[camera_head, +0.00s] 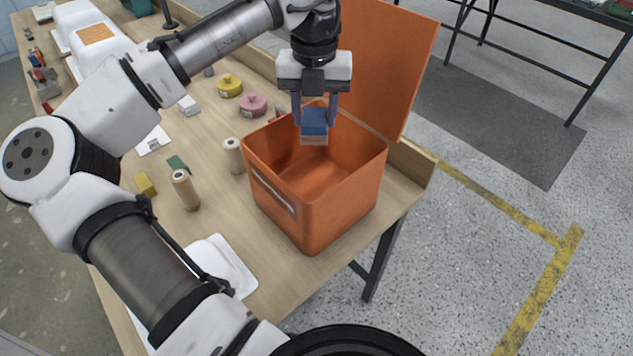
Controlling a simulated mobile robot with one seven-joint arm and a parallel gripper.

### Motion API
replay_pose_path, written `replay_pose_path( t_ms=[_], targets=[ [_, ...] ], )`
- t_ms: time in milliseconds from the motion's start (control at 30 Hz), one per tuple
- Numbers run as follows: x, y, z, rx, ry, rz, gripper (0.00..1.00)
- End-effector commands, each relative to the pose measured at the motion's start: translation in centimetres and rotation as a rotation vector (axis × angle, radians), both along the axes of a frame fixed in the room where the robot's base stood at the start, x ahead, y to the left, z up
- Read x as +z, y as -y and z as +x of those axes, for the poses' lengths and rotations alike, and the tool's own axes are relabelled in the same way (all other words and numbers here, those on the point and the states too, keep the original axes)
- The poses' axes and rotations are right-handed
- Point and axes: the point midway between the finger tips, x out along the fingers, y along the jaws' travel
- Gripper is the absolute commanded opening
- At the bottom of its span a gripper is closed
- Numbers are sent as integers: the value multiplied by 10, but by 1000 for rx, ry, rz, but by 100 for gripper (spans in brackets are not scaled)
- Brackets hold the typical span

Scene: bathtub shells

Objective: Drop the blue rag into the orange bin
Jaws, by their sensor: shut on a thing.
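The wooden bench (285,279) holds wooden cylinders (186,190), a yellow round piece (230,85), a pink round piece (253,104) and a white tub shell (218,263). White shells (92,38) lie at the far left. Open floor lies right of the bench.

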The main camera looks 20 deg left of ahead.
Motion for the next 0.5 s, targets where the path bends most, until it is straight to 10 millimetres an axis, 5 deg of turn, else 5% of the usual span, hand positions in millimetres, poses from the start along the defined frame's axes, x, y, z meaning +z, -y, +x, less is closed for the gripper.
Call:
replay_pose_path(
  t_ms=[200, 500],
  targets=[
    [0, 0, 0, 0, 0, 0, 68],
    [2, 0, 0, 0, 0, 0, 68]
  ],
)
